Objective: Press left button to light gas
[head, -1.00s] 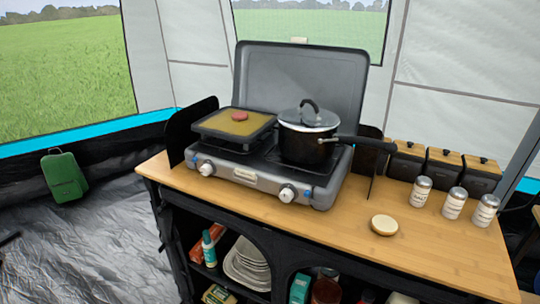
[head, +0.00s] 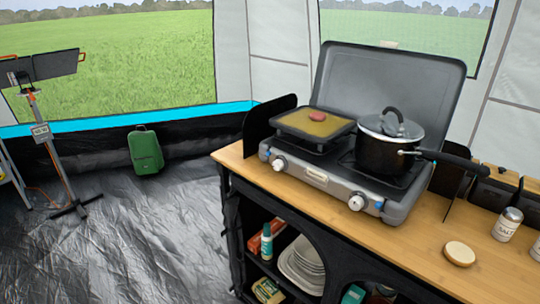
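A grey two-burner gas stove (head: 325,182) stands on the wooden counter with its lid raised. Its front panel has a left knob (head: 279,164) and a right knob (head: 356,203), both white-faced. A square pan (head: 300,127) with a yellowish inside and a small reddish piece (head: 317,116) sits on the left burner. A black pot (head: 383,152) with a lid sits on the right burner. No flame can be seen under the pan. Neither of my grippers is in the head view.
The wooden counter (head: 425,220) holds a round wooden disc (head: 459,253), a labelled shaker (head: 507,224) and dark boxes at the right. The pot's handle sticks out rightward. Dark windscreens flank the stove.

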